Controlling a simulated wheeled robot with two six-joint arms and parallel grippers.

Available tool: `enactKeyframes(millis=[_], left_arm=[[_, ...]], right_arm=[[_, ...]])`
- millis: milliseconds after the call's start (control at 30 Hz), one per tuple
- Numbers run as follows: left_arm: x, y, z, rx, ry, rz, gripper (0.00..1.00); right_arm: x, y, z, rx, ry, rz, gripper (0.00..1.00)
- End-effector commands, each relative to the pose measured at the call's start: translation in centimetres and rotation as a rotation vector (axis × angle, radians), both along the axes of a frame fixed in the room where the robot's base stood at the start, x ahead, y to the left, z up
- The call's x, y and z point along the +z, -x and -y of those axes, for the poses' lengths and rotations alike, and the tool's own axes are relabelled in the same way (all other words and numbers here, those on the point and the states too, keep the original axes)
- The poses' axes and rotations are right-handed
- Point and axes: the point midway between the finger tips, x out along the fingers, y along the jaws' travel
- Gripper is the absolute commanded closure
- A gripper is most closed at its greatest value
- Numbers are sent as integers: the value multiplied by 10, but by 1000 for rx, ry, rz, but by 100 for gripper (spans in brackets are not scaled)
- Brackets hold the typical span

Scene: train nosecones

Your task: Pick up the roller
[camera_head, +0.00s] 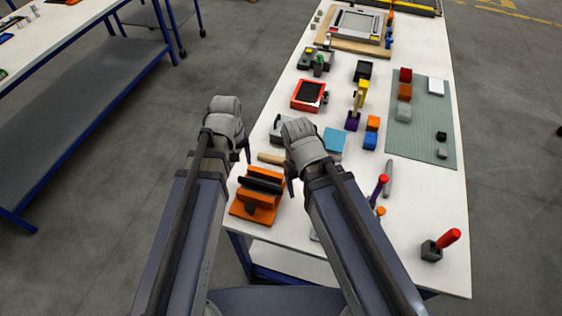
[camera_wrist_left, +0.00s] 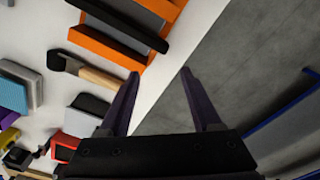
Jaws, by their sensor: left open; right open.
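A tool with a light wooden handle and a black head, which looks like the roller (camera_wrist_left: 85,70), lies on the white table in the left wrist view. Its wooden handle also shows in the head view (camera_head: 270,158), with the head hidden behind my right arm. My left gripper (camera_wrist_left: 161,73) is open and empty, straddling the table's edge in that view, with one finger beside the handle's end. In the head view my left gripper (camera_head: 243,150) is left of the handle, its fingers mostly hidden. My right gripper (camera_head: 290,182) is right of the handle, fingers mostly hidden.
An orange holder with black bars (camera_head: 257,196) stands at the table's near left corner, close to the handle. A red-framed box (camera_head: 309,95), a blue block (camera_head: 334,142) and a grey-green mat (camera_head: 425,125) lie beyond. Floor is free left of the table.

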Motion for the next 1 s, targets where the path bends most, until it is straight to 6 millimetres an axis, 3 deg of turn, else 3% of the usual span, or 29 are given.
enactKeyframes(millis=[167, 400, 600, 800, 1000], left_arm=[[0, -25, 26, 199, 13, -9, 35], [-1, -59, 85, 577, 23, -32, 35], [-1, -74, 124, 832, 23, -44, 35], [-1, -78, 139, 943, 22, -48, 35], [-3, -77, 141, 956, 22, -48, 35]], right_arm=[[0, 0, 0, 0, 0, 0, 28], [0, 0, 0, 0, 0, 0, 28], [0, 0, 0, 0, 0, 0, 28], [0, 0, 0, 0, 0, 0, 28], [-3, 0, 0, 0, 0, 0, 28]])
